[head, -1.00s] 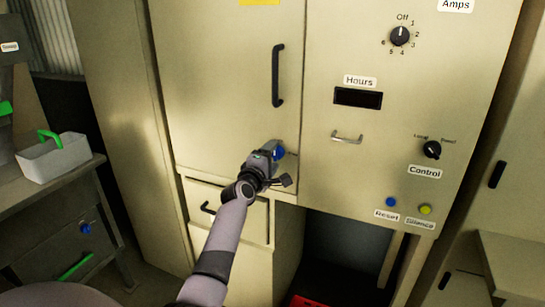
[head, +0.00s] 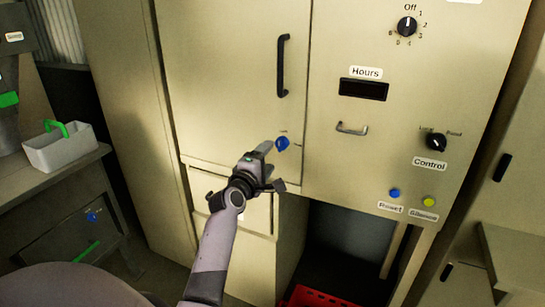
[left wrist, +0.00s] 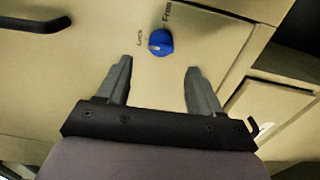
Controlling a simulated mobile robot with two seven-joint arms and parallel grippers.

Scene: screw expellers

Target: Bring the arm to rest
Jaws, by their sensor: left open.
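My left arm (head: 212,262) reaches up from the bottom of the head view. My left gripper (head: 272,164) is in front of the beige cabinet, just below and left of a blue knob (head: 282,144). In the left wrist view the gripper (left wrist: 158,82) is open and empty, its two fingers spread. The blue knob (left wrist: 160,42) shows beyond the fingertips, apart from them, with "Lock" and "Free" marks beside it. My right gripper is not in view.
A black door handle (head: 282,65) is above the knob. A drawer (head: 235,207) sits below, behind the gripper. To the right are a control panel with a control dial (head: 436,142) and an open recess with a red crate (head: 318,297). A grey basket (head: 62,150) stands on a left bench.

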